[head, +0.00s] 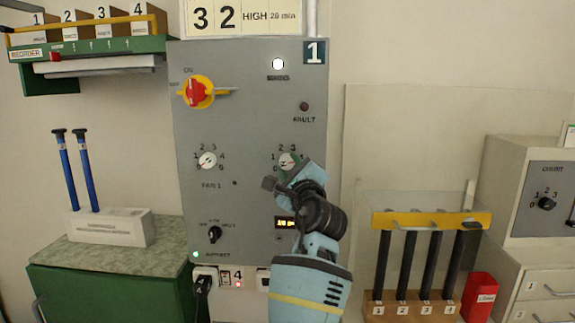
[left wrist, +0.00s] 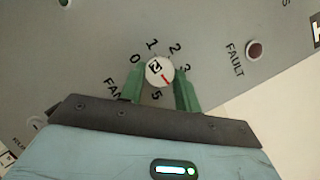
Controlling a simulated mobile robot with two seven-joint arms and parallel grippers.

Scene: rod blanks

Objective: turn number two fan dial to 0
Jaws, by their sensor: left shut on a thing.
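The number two fan dial (head: 288,159) is a round white knob at the right of the grey panel (head: 240,130), partly hidden by my gripper. In the left wrist view the dial (left wrist: 158,71) has a dark mark and a red line pointing to the lower right, between 3 and 5; any 4 there is hidden. The 0 (left wrist: 134,59) stands at its upper left. My left gripper (head: 283,168) is shut on the dial, with a green finger on each side in the left wrist view (left wrist: 159,88). My right gripper is not in view.
The fan 1 dial (head: 207,160) sits left on the same panel. A red and yellow switch (head: 198,92) is above it, and a black knob (head: 214,234) is below. A fault lamp (head: 304,106) is above my gripper. A rack with dark rods (head: 432,219) stands right.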

